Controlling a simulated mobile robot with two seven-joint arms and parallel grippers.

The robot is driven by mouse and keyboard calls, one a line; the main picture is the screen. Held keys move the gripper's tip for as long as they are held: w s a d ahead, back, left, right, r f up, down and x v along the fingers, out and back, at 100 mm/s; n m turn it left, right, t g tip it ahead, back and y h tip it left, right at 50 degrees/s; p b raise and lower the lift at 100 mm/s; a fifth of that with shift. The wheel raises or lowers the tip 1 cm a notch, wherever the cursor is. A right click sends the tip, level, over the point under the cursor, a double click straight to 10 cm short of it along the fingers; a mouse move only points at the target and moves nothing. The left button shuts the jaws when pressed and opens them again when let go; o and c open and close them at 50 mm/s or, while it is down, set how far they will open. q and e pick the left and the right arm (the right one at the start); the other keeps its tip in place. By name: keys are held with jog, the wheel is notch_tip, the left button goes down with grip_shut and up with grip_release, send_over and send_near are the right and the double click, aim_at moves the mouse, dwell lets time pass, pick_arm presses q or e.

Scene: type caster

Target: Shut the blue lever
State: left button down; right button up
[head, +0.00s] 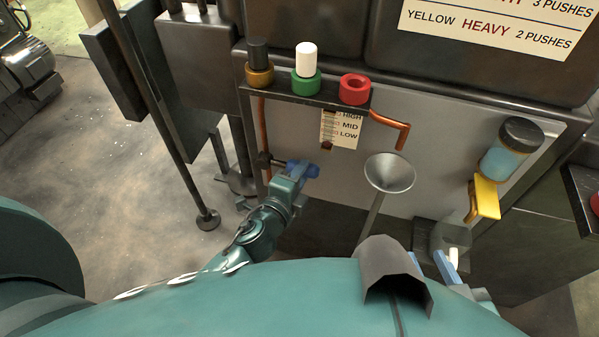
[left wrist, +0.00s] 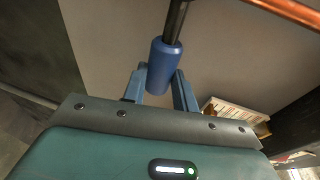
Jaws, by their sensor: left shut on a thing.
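The blue lever (left wrist: 165,66) shows in the left wrist view as a dark rod ending in a thick blue grip. My left gripper (left wrist: 160,82) has its two blue fingers on either side of that grip and is shut on it. In the head view my left gripper (head: 303,170) is at the left part of the grey panel, beside the copper pipe. There the blue grip is hard to tell from the blue fingers.
A metal funnel (head: 390,172) stands right of my left gripper. Above are black, white and red knobs (head: 354,88) and a HIGH/MID/LOW label (head: 342,128). A blue-filled jar (head: 510,150) above a yellow piece (head: 484,198) is at the right. Open floor (head: 110,190) lies left.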

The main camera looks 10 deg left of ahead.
pick_arm(q)
jog(key=shift+f, duration=0.15)
pick_arm(e)
jog(key=shift+f, duration=0.1)
pick_arm(q)
jog(key=c, duration=1.5)
grip_release()
jog(key=o, duration=0.4)
pick_arm(e)
jog(key=shift+w, duration=0.15)
